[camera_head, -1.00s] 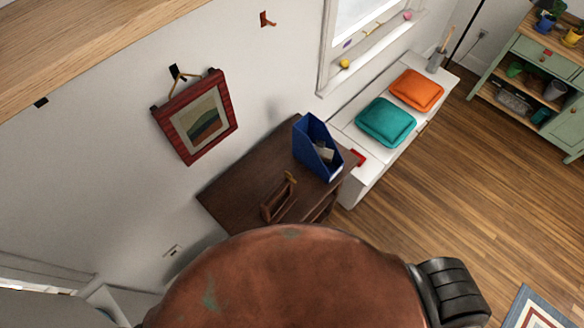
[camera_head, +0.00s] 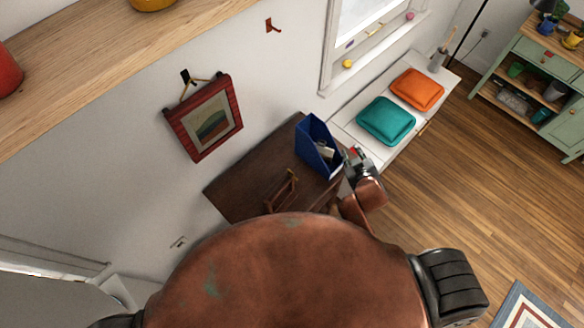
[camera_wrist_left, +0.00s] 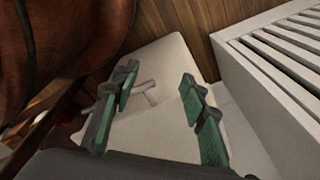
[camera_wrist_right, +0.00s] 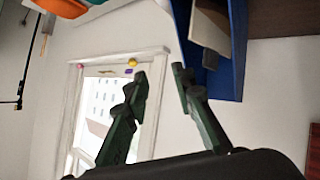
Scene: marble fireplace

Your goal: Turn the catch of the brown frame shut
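A small brown frame (camera_head: 280,194) stands on the dark brown cabinet top in the head view, just beyond my body, which hides its lower part. A small brass-coloured piece (camera_head: 292,176) shows at its top; it is too small to tell how the catch is turned. My right gripper (camera_head: 352,156) is to the right of the frame and apart from it, beside the blue file holder (camera_head: 311,137). In the right wrist view its fingers (camera_wrist_right: 161,78) are spread and empty. My left gripper (camera_wrist_left: 160,78) is open and empty in the left wrist view, above a pale surface.
The dark cabinet top (camera_head: 233,190) is bare left of the frame. A red-framed picture (camera_head: 183,132) hangs on the wall above. A wooden shelf (camera_head: 95,75) crosses the upper left. A white bench (camera_head: 349,122) with teal (camera_head: 386,121) and orange (camera_head: 417,89) cushions stands right.

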